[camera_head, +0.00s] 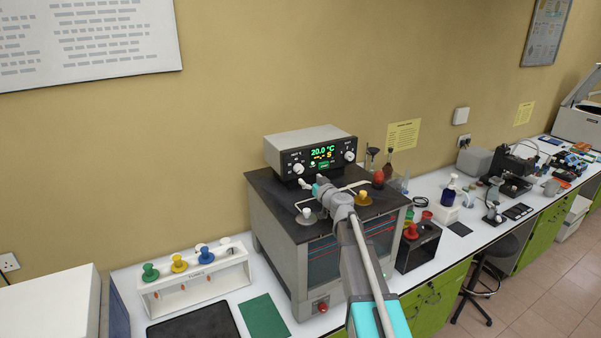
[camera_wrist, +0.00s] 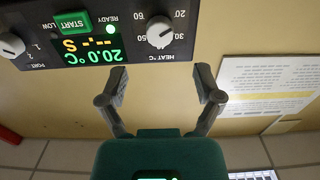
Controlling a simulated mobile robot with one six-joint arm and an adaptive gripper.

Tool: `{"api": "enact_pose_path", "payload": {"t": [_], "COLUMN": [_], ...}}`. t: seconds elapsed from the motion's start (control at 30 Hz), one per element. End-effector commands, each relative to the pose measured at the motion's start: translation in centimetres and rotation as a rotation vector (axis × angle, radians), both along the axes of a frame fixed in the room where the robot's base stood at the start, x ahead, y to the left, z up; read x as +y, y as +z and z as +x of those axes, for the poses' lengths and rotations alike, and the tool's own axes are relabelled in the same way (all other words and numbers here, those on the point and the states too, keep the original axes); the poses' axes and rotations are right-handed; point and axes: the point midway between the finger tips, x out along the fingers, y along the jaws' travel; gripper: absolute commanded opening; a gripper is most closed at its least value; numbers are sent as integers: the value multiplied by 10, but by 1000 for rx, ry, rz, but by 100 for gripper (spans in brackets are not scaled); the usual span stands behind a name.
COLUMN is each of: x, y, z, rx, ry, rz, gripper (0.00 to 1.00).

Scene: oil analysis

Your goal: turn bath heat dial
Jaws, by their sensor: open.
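The heat dial (camera_wrist: 160,32) is a pale knob beside the "HEAT °C" label on the dark panel. In the wrist view, which shows the panel upside down, it lies straight ahead of the gap between my fingers. In the head view it is the left knob (camera_head: 298,168) on the control box (camera_head: 305,143). The display (camera_head: 322,152) reads 20.0 °C in green with yellow dashes below. My gripper (camera_wrist: 162,84) is open and empty, its fingers spread wide and apart from the dial. In the head view, its tip is close before the box's lower front.
A second knob (camera_wrist: 11,45), marked "PORT", and a green START button (camera_wrist: 73,23) share the panel. White and yellow stoppers (camera_head: 363,198) stand on the bath's dark top (camera_head: 272,196). A rack with coloured knobs (camera_head: 200,287) stands left.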

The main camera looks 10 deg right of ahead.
Motion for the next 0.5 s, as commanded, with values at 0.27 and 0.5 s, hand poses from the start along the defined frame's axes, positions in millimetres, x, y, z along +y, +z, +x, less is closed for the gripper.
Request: {"api": "enact_pose_path", "payload": {"t": [0.27,0.5], "x": [13,20], "y": [0,0], "z": [43,64], "rx": [0,0], "ry": [0,-1], "rz": [0,0], "gripper": [84,84]}}
